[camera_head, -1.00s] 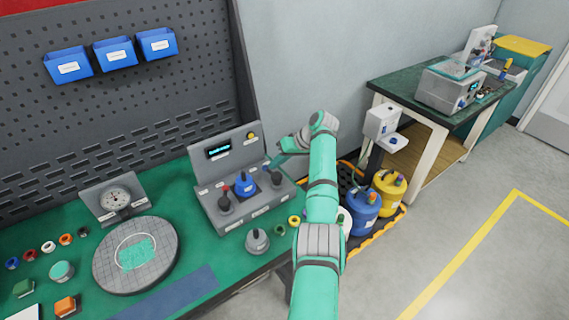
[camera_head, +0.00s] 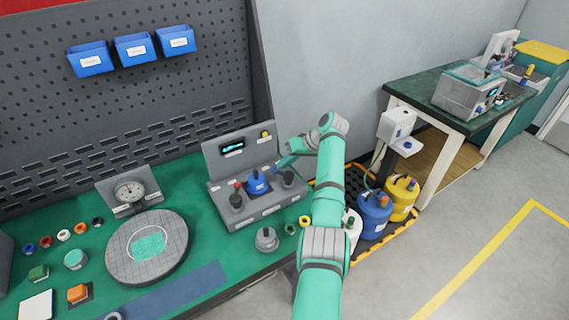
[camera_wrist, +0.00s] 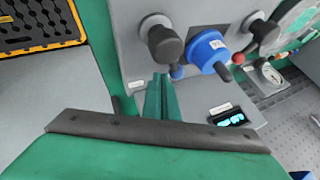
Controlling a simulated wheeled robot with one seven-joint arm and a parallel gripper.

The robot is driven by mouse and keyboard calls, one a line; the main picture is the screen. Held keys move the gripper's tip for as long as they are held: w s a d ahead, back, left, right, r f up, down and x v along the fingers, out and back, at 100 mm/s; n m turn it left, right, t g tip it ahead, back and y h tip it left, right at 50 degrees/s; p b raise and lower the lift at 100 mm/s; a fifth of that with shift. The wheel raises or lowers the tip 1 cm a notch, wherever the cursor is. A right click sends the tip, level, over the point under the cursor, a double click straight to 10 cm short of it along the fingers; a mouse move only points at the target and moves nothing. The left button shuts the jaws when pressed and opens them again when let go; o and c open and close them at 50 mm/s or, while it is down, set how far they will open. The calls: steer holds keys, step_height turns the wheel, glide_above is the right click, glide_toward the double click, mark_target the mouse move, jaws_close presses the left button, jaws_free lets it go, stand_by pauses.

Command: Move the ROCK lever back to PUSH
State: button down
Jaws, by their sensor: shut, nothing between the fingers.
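A grey control box (camera_head: 213,168) stands on the green bench with a lit display and several knobs. A blue knob (camera_head: 257,184) is in its middle, between a left black knob (camera_head: 236,201) and a right black knob (camera_head: 288,178). A small red tip shows by the left knob. A small blue tip (camera_wrist: 177,72) shows by the right knob in the wrist view. The labels are too small to read, so I cannot tell which is the ROCK lever. My gripper (camera_wrist: 161,82) is shut and empty, its fingertips close beside the blue tip; contact is unclear.
A grey weight-like piece (camera_head: 266,240) and small rings stand in front of the box. A round grey plate (camera_head: 120,270) and a dial gauge (camera_head: 130,190) lie to the left. Blue and yellow containers (camera_head: 374,214) stand in a tray at right.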

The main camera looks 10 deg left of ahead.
steer(key=v, duration=1.1)
steer(key=shift+a+f, duration=0.1)
steer(key=shift+a, duration=0.05)
stand_by(0.4)
